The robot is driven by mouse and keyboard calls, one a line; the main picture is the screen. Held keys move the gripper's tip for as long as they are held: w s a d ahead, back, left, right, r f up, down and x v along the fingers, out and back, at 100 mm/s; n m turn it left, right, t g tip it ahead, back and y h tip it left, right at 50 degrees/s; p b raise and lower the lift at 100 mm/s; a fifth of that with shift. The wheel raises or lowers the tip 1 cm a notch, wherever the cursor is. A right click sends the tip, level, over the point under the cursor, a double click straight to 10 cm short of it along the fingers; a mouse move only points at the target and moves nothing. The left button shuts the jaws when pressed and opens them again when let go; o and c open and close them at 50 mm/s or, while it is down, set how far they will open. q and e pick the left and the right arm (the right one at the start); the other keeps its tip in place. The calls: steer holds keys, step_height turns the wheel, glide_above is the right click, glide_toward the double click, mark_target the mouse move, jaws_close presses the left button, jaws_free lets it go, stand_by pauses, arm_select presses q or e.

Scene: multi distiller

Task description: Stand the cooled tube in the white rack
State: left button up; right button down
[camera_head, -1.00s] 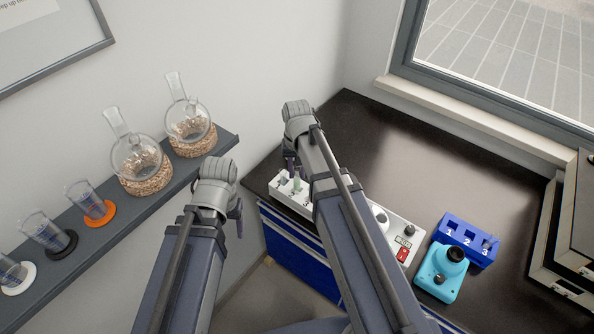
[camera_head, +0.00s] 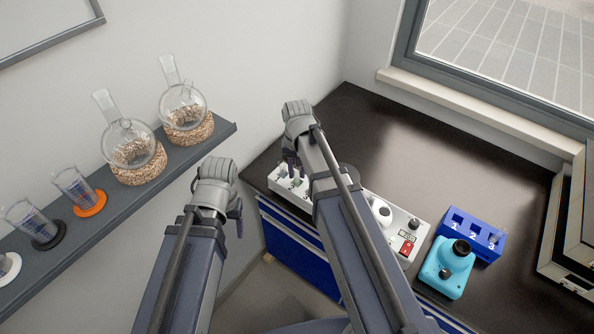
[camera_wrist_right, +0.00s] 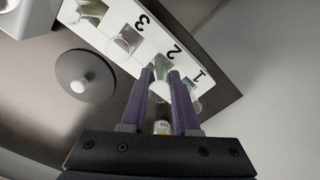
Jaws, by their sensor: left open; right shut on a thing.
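The white rack (camera_head: 283,197) stands at the bench's left front edge; the right arm hides part of it. In the right wrist view the white rack (camera_wrist_right: 118,13) shows the numbers 1, 2 and 3, with several clear tubes or openings along it. My right gripper (camera_wrist_right: 166,75) is shut on a tube (camera_wrist_right: 161,68) directly over the rack near number 2. I cannot tell whether the tube's lower end is inside a hole. In the head view the right gripper (camera_head: 291,166) is at the rack's far side. My left gripper (camera_head: 236,212) is open and empty, left of the bench.
A white device with a red switch (camera_head: 406,248), a turquoise device (camera_head: 448,268) and a blue numbered rack (camera_head: 482,227) stand to the right. A grey disc (camera_wrist_right: 85,77) lies beside the white rack. A shelf (camera_head: 150,190) with flasks is at left. The bench's back is clear.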

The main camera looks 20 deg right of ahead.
steer(key=shift+f+b, duration=0.65)
steer(key=shift+f, duration=0.2)
steer(key=c, duration=0.6)
jaws_free()
steer(key=shift+r, duration=0.1)
step_height(320, 180, up, 7)
steer(key=p, duration=0.7)
